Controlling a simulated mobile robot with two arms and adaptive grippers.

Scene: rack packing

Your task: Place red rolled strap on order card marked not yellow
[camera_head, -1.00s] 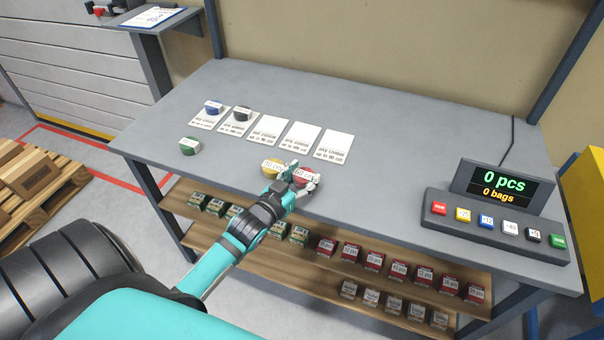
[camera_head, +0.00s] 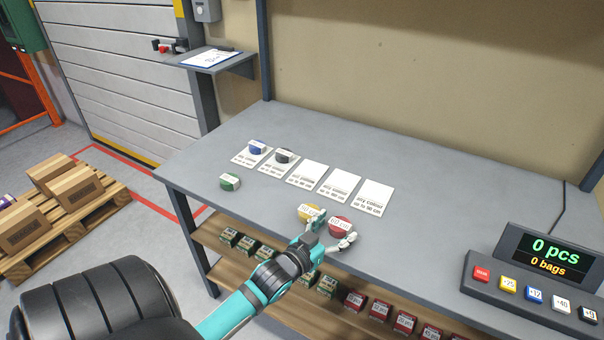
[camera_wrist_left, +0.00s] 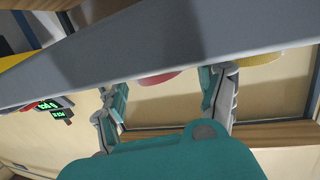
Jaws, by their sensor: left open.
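The red rolled strap (camera_head: 341,224) lies on the table near its front edge, with a white label on top. It also shows in the left wrist view (camera_wrist_left: 155,78). My left gripper (camera_head: 331,241) is open and empty at the front edge, its fingers close to the red strap; contact cannot be told. The yellow rolled strap (camera_head: 309,212) is just left of the red one. Cards lie in a row: one bears a blue strap (camera_head: 257,147), one a black strap (camera_head: 284,156). Three cards are bare: (camera_head: 307,174), (camera_head: 339,181), (camera_head: 372,198). No "not yellow" text is readable.
A green strap (camera_head: 230,181) lies on the table left of the yellow one. A count display (camera_head: 549,254) with coloured buttons stands at the right. Small boxes (camera_head: 378,312) fill the shelf below the table edge. The table (camera_head: 430,205) is clear right of the cards.

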